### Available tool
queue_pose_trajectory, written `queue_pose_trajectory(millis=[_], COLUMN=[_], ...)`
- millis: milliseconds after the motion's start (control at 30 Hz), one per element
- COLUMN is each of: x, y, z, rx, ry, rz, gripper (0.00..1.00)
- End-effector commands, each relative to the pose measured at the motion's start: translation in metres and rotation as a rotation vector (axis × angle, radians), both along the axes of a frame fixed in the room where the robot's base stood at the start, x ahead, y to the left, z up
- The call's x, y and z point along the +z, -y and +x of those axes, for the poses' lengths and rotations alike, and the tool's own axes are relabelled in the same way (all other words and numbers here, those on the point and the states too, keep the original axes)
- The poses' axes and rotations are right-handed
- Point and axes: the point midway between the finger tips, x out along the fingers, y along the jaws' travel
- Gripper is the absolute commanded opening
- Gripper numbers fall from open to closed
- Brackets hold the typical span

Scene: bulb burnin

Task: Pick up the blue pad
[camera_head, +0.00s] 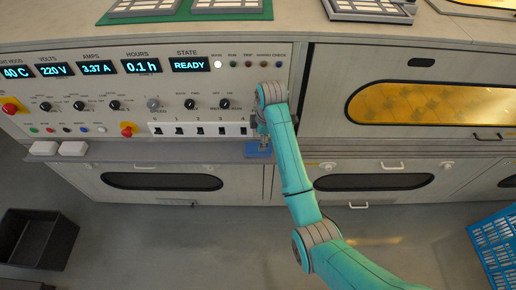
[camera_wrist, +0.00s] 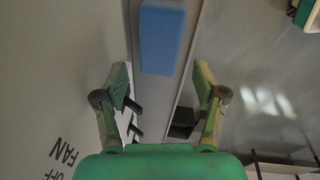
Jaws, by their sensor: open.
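The blue pad (camera_head: 258,149) lies on the narrow grey ledge under the control panel, partly hidden behind my gripper in the head view. In the wrist view the blue pad (camera_wrist: 162,38) is a plain blue block at the top middle, beyond the fingertips. My gripper (camera_head: 262,135) is at the ledge, close to the pad in the head view. In the wrist view my gripper (camera_wrist: 162,80) has its two fingers spread wide with nothing between them. I cannot tell how high the fingers are above the pad.
Two white blocks (camera_head: 58,148) sit at the left end of the ledge (camera_head: 170,152). The control panel (camera_head: 130,85) with knobs and switches rises behind it. A black bin (camera_head: 38,238) stands on the floor at left, a blue crate (camera_head: 497,245) at right.

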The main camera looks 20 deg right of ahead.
Motion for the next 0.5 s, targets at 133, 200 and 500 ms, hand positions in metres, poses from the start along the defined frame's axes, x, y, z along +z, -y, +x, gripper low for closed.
queue_pose_trajectory(millis=[133, 200, 500], x=[-0.013, -0.016, -0.054], y=[-0.001, -0.001, -0.004], z=[0.002, 0.002, 0.008], rx=[0.000, 0.000, 0.000], ry=[0.000, 0.000, 0.000], rz=[0.000, 0.000, 0.000], gripper=[0.71, 0.71, 0.71])
